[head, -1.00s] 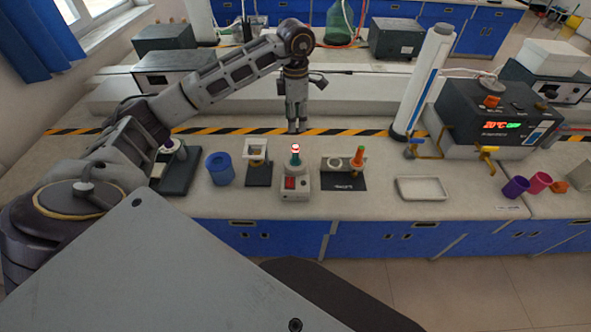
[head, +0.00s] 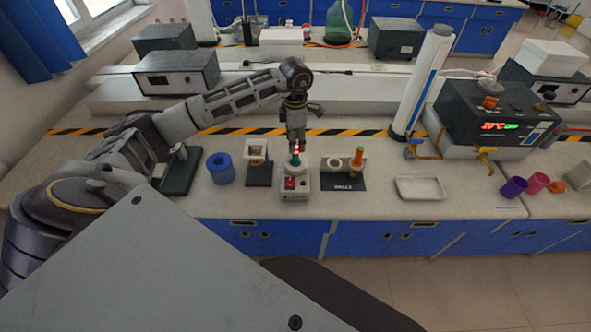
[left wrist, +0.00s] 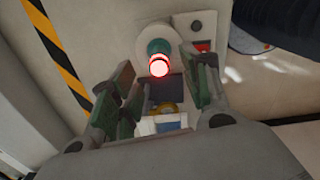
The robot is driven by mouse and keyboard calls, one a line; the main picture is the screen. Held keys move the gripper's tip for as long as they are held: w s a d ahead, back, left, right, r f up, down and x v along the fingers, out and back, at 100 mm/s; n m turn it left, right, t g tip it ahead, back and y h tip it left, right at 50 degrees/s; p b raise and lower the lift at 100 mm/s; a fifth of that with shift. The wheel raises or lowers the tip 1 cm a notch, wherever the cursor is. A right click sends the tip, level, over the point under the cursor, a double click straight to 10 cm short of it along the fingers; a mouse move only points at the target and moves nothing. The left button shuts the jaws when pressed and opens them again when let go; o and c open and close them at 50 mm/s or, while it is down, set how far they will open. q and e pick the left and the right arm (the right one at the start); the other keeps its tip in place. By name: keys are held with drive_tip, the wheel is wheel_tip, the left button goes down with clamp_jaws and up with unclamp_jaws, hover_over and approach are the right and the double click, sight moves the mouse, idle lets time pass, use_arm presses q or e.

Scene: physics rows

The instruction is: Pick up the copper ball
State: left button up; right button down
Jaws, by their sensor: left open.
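A small copper-coloured round thing, which looks like the copper ball (head: 257,151), sits in a white holder (head: 247,143) on a dark base left of the burner. In the left wrist view a golden patch (left wrist: 166,107) shows low between the fingers, partly hidden, beside white and blue parts. My left gripper (head: 296,146) points down, open, with nothing seen in it. It is right of the holder, above or just behind the burner (head: 296,184) with its glowing red top. In the left wrist view the open fingers (left wrist: 165,84) frame the area below that glow. My right gripper is not in view.
A blue cup (head: 220,170) stands left of the holder. Right of the burner are a black mat (head: 343,184) with a white ring and an orange-topped piece (head: 358,157), then a white tray (head: 420,196). A grey control box (head: 495,115) stands farther right.

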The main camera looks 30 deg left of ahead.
sight(295, 163)
use_arm(q)
drive_tip(key=shift+f, duration=0.1)
drive_tip(key=shift+f, duration=0.5)
drive_tip(key=shift+f+p, duration=0.8)
drive_tip(key=shift+f, duration=1.2)
drive_tip(key=c, duration=1)
drive_tip(key=shift+w, duration=0.1)
drive_tip(key=shift+c, duration=0.2)
drive_tip(key=shift+r, duration=0.2)
